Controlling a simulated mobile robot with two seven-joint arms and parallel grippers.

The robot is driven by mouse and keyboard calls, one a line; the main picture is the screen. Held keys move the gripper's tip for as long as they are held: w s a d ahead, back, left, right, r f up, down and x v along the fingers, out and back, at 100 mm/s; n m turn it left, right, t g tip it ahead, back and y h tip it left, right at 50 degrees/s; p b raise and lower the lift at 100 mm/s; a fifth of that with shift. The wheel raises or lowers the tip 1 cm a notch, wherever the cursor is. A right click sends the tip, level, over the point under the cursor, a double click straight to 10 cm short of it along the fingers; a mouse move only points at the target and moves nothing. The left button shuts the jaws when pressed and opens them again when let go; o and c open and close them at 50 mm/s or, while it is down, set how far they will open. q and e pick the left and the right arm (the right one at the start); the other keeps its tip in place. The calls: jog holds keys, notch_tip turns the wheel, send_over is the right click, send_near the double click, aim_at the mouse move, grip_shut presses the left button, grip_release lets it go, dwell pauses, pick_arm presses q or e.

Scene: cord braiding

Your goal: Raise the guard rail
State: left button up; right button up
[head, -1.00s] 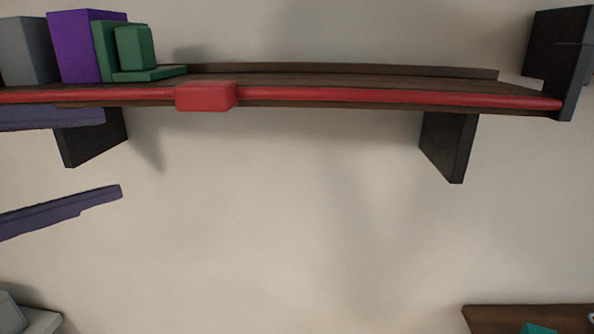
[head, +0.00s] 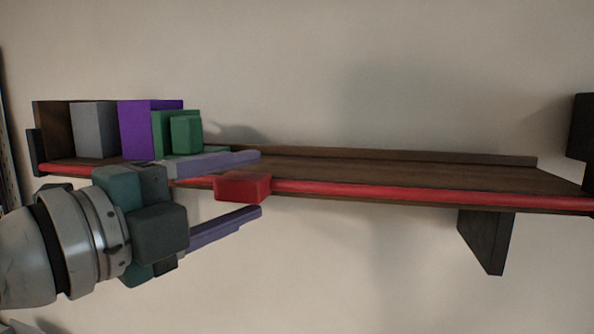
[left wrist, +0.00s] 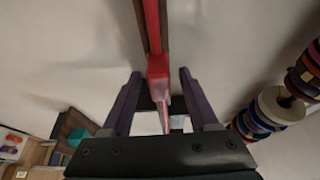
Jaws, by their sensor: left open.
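The guard rail (head: 400,192) is a long red bar running along the front edge of a dark wooden shelf (head: 380,170). A red block-shaped grip (head: 243,187) sits on the rail left of centre. My left gripper (head: 258,184) comes in from the left, with its open purple fingers above and below the rail, around the level of the red grip. In the left wrist view the red grip (left wrist: 158,66) lies between the two spread fingertips (left wrist: 160,74), apart from both. My right gripper is not in view.
Grey (head: 93,130), purple (head: 138,128) and green (head: 184,134) blocks stand at the shelf's left end, close above my fingers. A dark bracket (head: 486,240) hangs below at right. Coloured discs (left wrist: 275,110) show in the left wrist view. The shelf's right part is empty.

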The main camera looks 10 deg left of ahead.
pick_arm(q)
jog(key=shift+w+d, duration=0.1)
jog(key=shift+w, duration=0.05)
jog(key=shift+c, duration=0.2)
grip_shut()
dwell(1.2)
